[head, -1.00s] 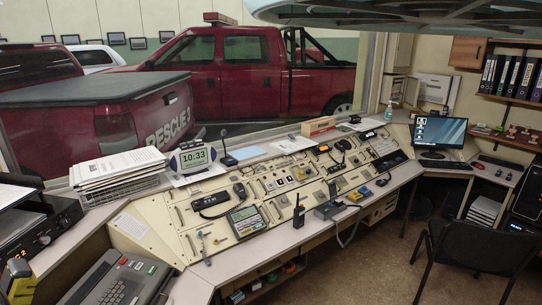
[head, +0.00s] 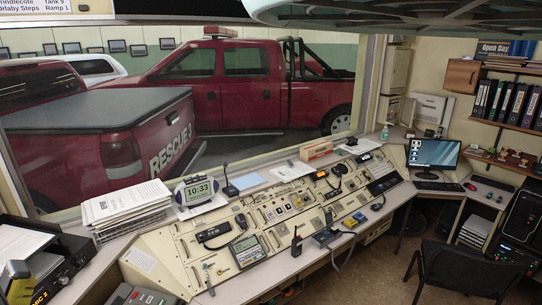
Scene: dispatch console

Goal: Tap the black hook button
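The sloping cream dispatch console (head: 160,240) runs along the window, covered with small switches, keys and panels. A black handset (head: 213,232) lies on its left part, beside a grey display unit (head: 248,251). Another dark handset with a cord (head: 338,172) is towards the far end. The black hook button is too small to make out for certain among the controls. My gripper is not in view.
A black handheld radio (head: 296,246) stands on the front ledge. A paper stack (head: 125,207) and a clock (head: 196,190) stand behind the console. A black chair (head: 465,265) is at right, near a monitor (head: 434,154). Some floor (head: 385,265) is clear.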

